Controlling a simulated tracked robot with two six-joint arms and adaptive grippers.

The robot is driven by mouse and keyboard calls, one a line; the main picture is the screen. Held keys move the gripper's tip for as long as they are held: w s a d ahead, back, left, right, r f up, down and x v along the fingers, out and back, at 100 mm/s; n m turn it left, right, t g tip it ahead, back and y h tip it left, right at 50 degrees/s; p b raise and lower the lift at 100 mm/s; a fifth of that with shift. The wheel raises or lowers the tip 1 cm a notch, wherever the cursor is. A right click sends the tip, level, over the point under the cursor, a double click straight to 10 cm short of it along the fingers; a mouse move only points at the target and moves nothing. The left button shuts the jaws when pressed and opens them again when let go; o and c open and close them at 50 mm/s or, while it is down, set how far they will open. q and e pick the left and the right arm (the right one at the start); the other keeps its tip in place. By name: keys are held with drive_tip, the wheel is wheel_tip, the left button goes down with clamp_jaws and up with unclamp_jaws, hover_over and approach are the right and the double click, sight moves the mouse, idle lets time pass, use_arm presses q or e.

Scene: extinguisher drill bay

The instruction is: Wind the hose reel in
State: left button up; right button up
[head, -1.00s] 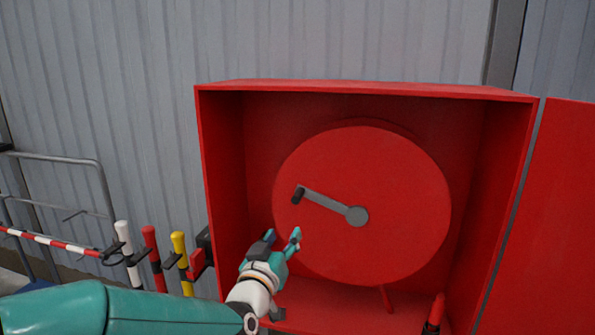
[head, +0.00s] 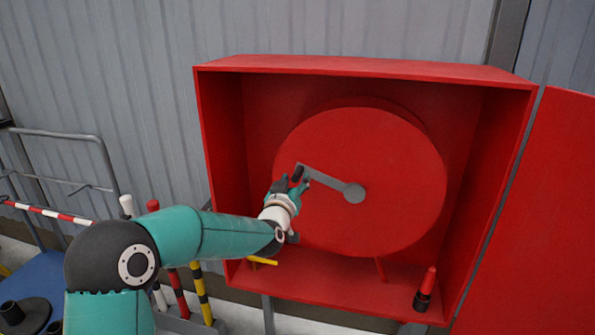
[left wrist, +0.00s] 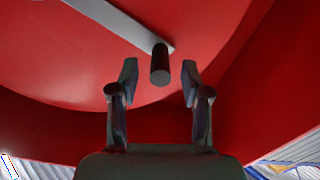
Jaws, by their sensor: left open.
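The red hose reel (head: 385,205) is a round disc inside an open red cabinet (head: 362,66). A grey crank arm (head: 325,180) runs from its hub (head: 354,193) up and left to a black handle (head: 297,172). My left gripper (head: 292,181) is at the handle in the head view. In the left wrist view the left gripper (left wrist: 158,85) is open, and the dark handle (left wrist: 160,64) points toward it between the two fingertips, with a gap on each side. No hose shows. My right gripper is not in view.
The red cabinet door (head: 535,220) stands open at the right. A black-and-red nozzle (head: 425,290) stands on the cabinet floor at right. Striped posts (head: 203,295) and a grey rail (head: 60,133) are at left, below and behind my arm.

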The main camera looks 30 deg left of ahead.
use_arm(q)
drive_tip(key=shift+p+x, duration=0.3)
drive_tip(key=shift+x, duration=1.3)
clamp_jaws()
